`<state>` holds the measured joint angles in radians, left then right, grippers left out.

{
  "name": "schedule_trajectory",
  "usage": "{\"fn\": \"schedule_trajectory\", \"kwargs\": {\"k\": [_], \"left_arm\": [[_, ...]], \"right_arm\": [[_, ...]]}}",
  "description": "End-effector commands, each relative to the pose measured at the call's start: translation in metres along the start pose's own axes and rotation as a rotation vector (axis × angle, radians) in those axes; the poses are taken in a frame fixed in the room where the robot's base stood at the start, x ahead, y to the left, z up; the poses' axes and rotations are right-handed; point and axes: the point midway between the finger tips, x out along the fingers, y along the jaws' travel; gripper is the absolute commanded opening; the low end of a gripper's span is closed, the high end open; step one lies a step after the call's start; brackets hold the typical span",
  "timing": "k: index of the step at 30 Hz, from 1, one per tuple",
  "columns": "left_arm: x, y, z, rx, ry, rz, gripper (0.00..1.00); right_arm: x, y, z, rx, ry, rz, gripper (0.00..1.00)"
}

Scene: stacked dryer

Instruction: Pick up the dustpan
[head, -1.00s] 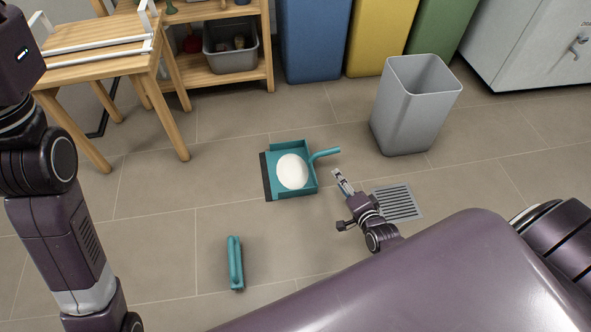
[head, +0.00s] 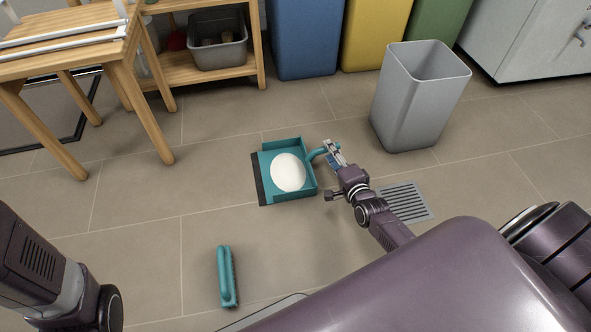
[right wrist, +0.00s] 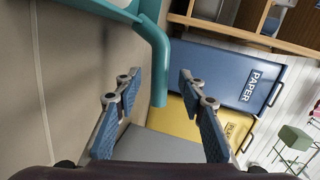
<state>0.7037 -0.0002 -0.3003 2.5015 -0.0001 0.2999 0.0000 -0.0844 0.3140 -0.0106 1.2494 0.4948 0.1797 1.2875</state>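The teal dustpan (head: 303,186) lies on the tiled floor with a white round mound (head: 288,172) in its pan. Its handle (head: 315,154) points right, toward the grey bin. My right gripper (head: 332,151) is at the handle's end. In the right wrist view the fingers (right wrist: 158,88) are open, and the teal handle (right wrist: 159,65) reaches between their tips, with gaps visible on both sides. My left gripper is out of view; only part of the left arm shows at lower left.
A teal brush (head: 226,277) lies on the floor in front of the dustpan. A grey bin (head: 413,105) stands to the right, behind a floor drain (head: 404,202). A wooden table (head: 120,50) and shelf (head: 205,72) are at the back left. Floor around the brush is clear.

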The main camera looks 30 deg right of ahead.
Motion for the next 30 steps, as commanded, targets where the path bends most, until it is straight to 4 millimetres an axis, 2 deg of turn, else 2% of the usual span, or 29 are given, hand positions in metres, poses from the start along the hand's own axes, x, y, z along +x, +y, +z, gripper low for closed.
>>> {"fn": "schedule_trajectory", "kwargs": {"k": [1, 6, 16, 26, 30], "left_arm": [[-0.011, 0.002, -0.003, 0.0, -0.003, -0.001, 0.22], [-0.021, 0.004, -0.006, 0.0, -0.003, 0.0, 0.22], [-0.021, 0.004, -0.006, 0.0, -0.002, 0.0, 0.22], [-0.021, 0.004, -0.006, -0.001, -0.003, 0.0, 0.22], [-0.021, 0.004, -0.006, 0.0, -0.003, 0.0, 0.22]], "right_arm": [[0.007, 0.005, 0.001, 0.002, 0.001, -0.003, 0.37], [0.024, 0.003, 0.001, 0.001, 0.001, -0.002, 0.37], [0.027, 0.001, 0.001, 0.0, 0.0, 0.001, 0.37], [0.027, 0.001, 0.001, 0.0, 0.0, 0.001, 0.01], [0.027, 0.0, 0.0, 0.001, 0.0, -0.002, 0.0]]}}
